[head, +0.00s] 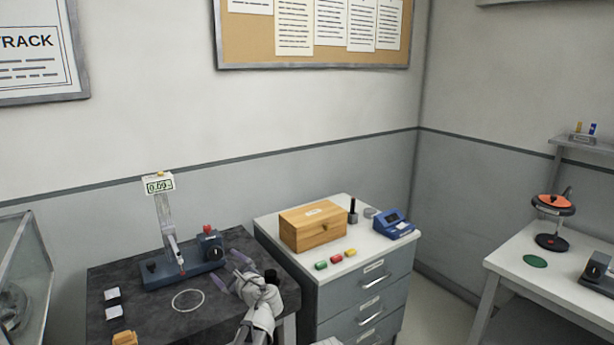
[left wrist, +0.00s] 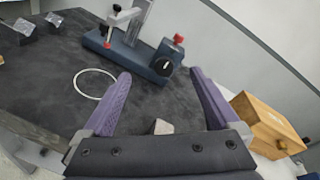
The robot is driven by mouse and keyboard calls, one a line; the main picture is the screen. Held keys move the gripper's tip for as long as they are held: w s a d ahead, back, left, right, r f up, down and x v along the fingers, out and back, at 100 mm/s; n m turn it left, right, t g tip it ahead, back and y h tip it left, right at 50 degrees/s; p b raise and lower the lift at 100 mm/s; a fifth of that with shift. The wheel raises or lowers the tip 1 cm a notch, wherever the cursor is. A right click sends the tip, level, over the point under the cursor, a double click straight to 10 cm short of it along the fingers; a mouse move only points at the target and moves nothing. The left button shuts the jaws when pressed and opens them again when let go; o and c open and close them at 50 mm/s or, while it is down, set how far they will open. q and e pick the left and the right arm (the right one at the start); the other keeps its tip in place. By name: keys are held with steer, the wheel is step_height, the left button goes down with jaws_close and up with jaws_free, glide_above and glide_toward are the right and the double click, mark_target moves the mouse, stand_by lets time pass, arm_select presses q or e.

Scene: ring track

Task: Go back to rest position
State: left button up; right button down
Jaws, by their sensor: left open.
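My left gripper (head: 224,265) is over the right part of the dark bench top (head: 110,280). In the left wrist view its two purple fingers (left wrist: 159,73) are spread wide with nothing held between them. A thin pale ring (head: 188,300) lies on the bench, left of the gripper; it also shows in the left wrist view (left wrist: 95,83), outside the left finger. A blue gauge stand (head: 185,272) with a small display (head: 158,184) stands behind the ring. My right gripper is not seen.
A glass case (head: 25,270) stands at far left. A white table (head: 550,275) is at far right.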

arm_select(q)
steer(key=s+d+f+n+g+h+p, duration=0.1)
steer(key=s+d+f+n+g+h, duration=0.2)
steer(key=s, duration=0.7)
steer(key=s+d+f+n+g+h+p, duration=0.2)
steer(key=s+d+f+n+g, duration=0.3)
steer(key=s+d+n, duration=0.3)
steer(key=s+d+f+n+g+h+p, duration=0.1)
steer(key=s+d+f+n+g+h, duration=0.3)
steer(key=s, duration=1)
steer(key=d+f+n, duration=0.1)
steer(key=n, duration=0.1)
steer(key=shift+d+f+n+g+p, duration=0.3)
steer(key=shift+f+g+p, duration=0.05)
steer(key=shift+g, duration=0.05)
